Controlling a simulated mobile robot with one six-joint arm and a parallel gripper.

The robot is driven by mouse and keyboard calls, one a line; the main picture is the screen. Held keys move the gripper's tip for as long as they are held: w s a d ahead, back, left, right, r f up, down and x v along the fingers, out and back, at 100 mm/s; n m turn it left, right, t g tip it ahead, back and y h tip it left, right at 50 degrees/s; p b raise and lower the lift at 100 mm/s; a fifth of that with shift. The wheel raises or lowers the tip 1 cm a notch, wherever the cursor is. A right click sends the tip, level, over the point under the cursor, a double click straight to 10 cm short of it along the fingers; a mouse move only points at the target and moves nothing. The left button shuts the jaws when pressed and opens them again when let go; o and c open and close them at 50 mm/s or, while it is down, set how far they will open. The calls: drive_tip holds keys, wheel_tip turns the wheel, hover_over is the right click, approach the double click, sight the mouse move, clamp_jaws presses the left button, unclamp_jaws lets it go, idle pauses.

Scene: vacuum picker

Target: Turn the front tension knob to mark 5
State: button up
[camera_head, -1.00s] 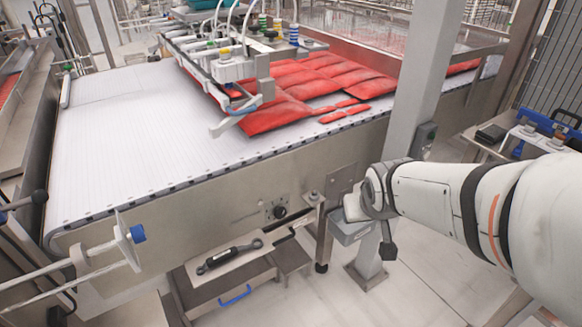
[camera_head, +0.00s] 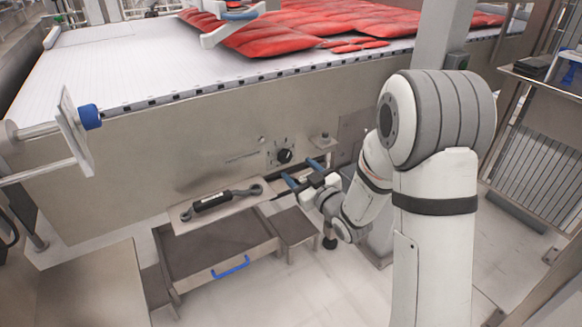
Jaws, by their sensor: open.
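The front tension knob (camera_head: 285,156) is a small black round knob on a marked plate on the metal side panel of the conveyor. The marks around it are too small to read. My gripper (camera_head: 302,171) has two blue fingers spread apart and is empty. It is just below and right of the knob in the picture, with the fingers pointing towards the panel. I cannot tell whether either finger touches the panel. The knob itself is not covered.
A wrench-like tool with a black grip (camera_head: 222,200) lies on a ledge under the panel. Below it is a drawer with a blue handle (camera_head: 230,267). Red packs (camera_head: 262,38) lie on the white conveyor belt (camera_head: 95,70). A blue-ended adjuster (camera_head: 89,117) sticks out at left.

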sight(287, 158)
drive_tip(key=b+x, duration=0.1)
drive_tip(key=x, duration=0.6)
drive_tip(key=shift+c, duration=0.3)
